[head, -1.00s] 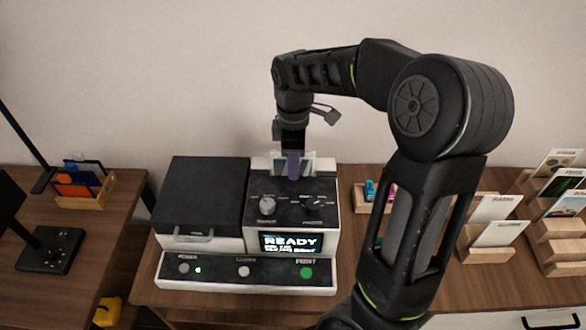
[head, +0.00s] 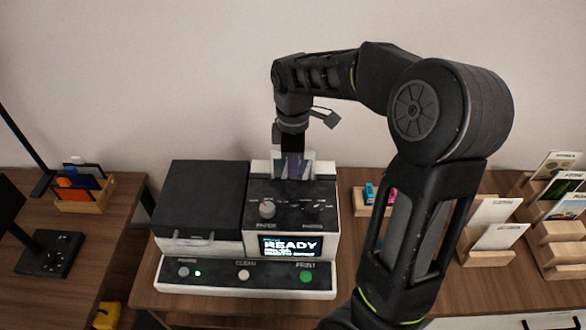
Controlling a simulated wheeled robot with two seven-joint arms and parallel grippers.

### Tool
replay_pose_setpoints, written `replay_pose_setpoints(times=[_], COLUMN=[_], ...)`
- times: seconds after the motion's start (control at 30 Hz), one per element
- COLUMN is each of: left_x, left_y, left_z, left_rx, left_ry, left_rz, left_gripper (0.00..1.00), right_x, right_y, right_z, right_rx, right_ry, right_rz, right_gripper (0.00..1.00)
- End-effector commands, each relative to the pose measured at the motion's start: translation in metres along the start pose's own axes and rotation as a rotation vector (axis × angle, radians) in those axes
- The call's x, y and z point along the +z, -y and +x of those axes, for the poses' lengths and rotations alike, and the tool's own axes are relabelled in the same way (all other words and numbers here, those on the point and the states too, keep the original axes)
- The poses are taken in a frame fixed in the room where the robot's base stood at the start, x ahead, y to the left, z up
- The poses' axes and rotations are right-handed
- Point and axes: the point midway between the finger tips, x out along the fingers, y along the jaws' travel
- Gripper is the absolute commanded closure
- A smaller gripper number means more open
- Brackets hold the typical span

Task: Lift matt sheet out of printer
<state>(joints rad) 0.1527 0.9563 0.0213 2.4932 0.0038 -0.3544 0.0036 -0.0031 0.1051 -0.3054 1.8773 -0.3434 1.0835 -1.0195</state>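The printer (head: 210,195) stands on the wooden table, with a dark lid at left and a lit screen (head: 290,246) reading READY. A pale sheet (head: 308,160) stands upright in the slot at the back of its right half. My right gripper (head: 291,168) reaches down from above to the sheet. Its fingers are in front of and around the sheet's middle, and a purplish patch shows between them. The fingertips are too small and dark to tell whether they are closed on the sheet. My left gripper is not in view.
To the right, wooden stands (head: 490,237) hold several cards. A small tray (head: 362,197) with blue and pink items sits behind my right arm. At left are a wooden box (head: 85,198) and a black lamp base (head: 50,252).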

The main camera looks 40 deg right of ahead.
Motion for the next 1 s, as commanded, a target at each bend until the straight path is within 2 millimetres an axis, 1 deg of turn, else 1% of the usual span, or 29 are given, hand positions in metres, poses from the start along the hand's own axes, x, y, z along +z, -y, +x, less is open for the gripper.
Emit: replay_pose_setpoints(times=[0.17,0.5,0.6,0.73,1.0], left_x=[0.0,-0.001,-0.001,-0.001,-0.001], left_y=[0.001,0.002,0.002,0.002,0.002], left_z=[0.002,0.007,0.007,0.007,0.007], left_rx=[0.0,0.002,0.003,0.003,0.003], left_ry=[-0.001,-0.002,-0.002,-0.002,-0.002], left_rz=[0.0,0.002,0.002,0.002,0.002], left_gripper=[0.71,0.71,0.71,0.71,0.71], right_x=[-0.001,-0.001,-0.001,0.0,0.0], right_y=[-0.001,-0.001,-0.001,0.0,0.0], right_z=[-0.017,-0.08,-0.092,-0.099,-0.099], right_rx=[0.005,0.004,0.002,0.001,0.001], right_ry=[-0.003,-0.002,-0.001,0.0,0.0], right_rz=[-0.001,0.0,-0.001,-0.001,-0.001], right_gripper=[1.0,1.0,1.0,1.0,1.0])
